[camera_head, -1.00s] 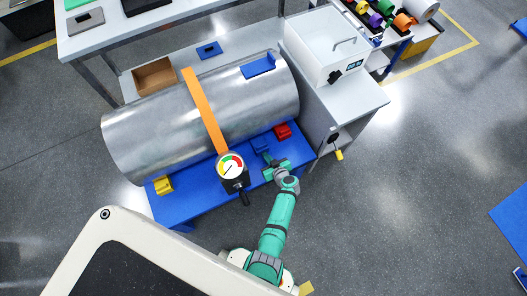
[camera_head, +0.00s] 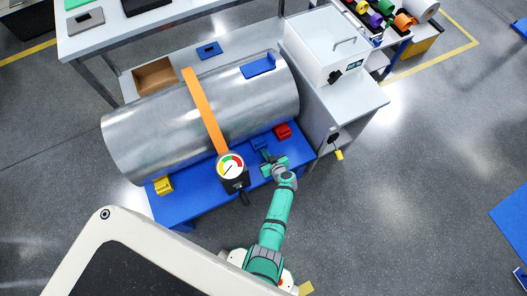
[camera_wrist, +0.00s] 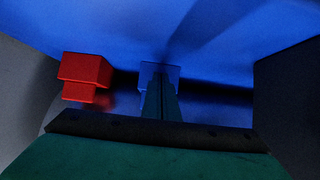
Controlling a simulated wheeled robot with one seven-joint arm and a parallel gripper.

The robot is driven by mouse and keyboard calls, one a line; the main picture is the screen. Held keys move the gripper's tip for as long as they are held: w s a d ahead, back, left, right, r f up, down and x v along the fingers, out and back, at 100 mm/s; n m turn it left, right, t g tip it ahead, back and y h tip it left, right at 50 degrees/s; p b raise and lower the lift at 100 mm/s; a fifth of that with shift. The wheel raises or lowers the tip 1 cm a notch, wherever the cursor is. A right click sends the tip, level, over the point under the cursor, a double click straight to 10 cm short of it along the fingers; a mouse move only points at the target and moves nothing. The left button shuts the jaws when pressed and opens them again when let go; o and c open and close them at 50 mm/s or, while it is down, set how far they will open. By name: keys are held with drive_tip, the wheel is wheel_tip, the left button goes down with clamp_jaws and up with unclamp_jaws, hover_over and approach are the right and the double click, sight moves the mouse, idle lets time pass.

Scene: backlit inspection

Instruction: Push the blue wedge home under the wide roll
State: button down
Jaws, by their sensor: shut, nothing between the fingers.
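The wide roll (camera_head: 145,140) is a big silver cylinder lying along a blue bench (camera_head: 190,208). The blue wedge (camera_head: 259,142) sits at the roll's front side, right of the gauge; I cannot tell how far under it reaches. My gripper (camera_head: 265,154) is shut and empty, with its tips at the wedge's near side. In the wrist view, the closed fingers (camera_wrist: 160,95) overlap the blue wedge (camera_wrist: 174,72) and hide part of it. They look close to or touching it; contact is not clear.
A red wedge (camera_head: 283,131) sits right of the blue one, a yellow wedge (camera_head: 163,185) at the left end. A round gauge (camera_head: 230,167) stands close left of my gripper. An orange strap (camera_head: 204,110) crosses the roll. A white cabinet (camera_head: 345,100) stands at right.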

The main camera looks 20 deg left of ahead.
idle(0.5)
drive_tip(key=shift+s+d, duration=1.2)
drive_tip(key=shift+d, duration=0.3)
drive_tip(key=v, duration=1.1)
drive_tip(key=shift+f, duration=0.1)
